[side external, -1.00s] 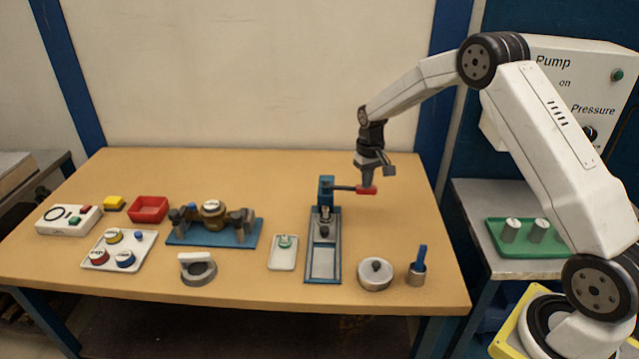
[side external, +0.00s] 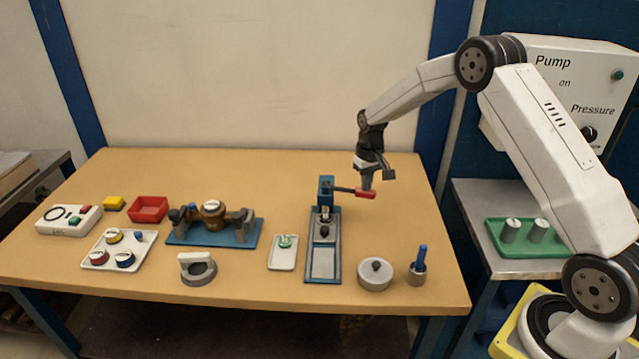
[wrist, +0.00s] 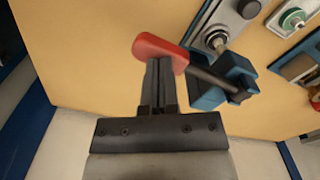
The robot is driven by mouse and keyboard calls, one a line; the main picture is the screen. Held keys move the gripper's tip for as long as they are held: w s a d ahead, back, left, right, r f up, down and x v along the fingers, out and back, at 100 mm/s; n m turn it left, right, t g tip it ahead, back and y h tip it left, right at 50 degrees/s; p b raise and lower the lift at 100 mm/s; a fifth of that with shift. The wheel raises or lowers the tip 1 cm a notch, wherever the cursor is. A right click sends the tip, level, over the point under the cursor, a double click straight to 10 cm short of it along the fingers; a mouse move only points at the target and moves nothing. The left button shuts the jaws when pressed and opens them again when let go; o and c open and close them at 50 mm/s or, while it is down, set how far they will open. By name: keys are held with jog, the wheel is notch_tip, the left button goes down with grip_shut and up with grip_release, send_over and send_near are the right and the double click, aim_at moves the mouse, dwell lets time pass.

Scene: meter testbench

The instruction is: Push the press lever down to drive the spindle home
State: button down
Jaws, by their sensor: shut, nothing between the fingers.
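The press lever is a dark bar with a red handle (side external: 366,193), reaching right from the blue press (side external: 325,192). It tilts slightly down toward its red end. The spindle (side external: 325,214) stands under the press head, above the blue base. My gripper (side external: 367,186) is shut and empty, with its fingertips at the red handle. In the wrist view the closed fingers (wrist: 160,65) overlap the red handle (wrist: 158,48), and the dark lever bar (wrist: 212,80) runs to the blue press head (wrist: 235,72). I cannot tell for certain whether they touch.
A round lidded pot (side external: 375,275) and a cup with a blue tool (side external: 418,268) stand right of the press base. A small white tray (side external: 283,253) lies left of it. The table right of the lever is clear.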

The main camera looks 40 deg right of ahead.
jog(key=shift+s+f, duration=0.1)
jog(key=shift+f, duration=0.65)
dwell(0.6)
jog(key=shift+r, duration=0.1)
notch_tip(320, 180, up, 13)
dwell(2.1)
jog(key=shift+a, duration=0.1)
jog(key=s+a+f+n+t, duration=0.1)
jog(key=s+a+f, duration=0.1)
jog(key=s+a, duration=0.5)
jog(key=s+a+f+n+t, duration=0.1)
jog(key=s+a, duration=0.7)
jog(key=s, duration=0.8)
jog(key=shift+s+f+n+t, duration=0.2)
jog(key=shift+f+n+t, duration=0.1)
jog(key=shift+f+n, duration=0.25)
